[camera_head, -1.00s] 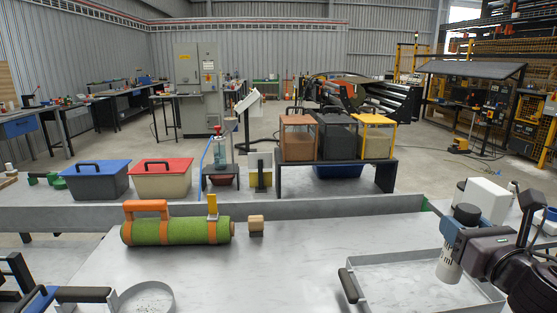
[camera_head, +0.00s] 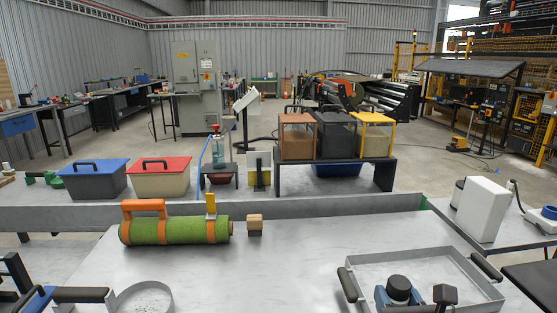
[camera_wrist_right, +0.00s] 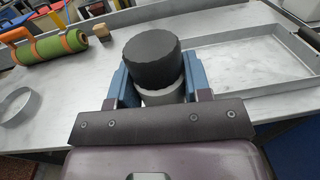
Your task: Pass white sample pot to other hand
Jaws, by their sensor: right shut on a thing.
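The white sample pot has a black lid (camera_head: 398,286) that shows between the blue fingers of my right gripper (camera_head: 398,298) at the lower right of the head view. In the right wrist view, my right gripper (camera_wrist_right: 155,92) is shut on the pot, with one blue finger on each side. The black lid (camera_wrist_right: 152,58) is on top, and a strip of the white body (camera_wrist_right: 163,95) shows below it. Blue and black parts at the lower left corner of the head view look like my left gripper (camera_head: 38,299); its fingertips are not clear.
A shallow metal tray (camera_head: 440,254) with black handles lies behind and beside the right gripper. A green turf roll (camera_head: 180,230) with orange straps and a small wooden block (camera_head: 255,224) lie further back. A metal ring (camera_head: 165,290) is front left. The table's middle is clear.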

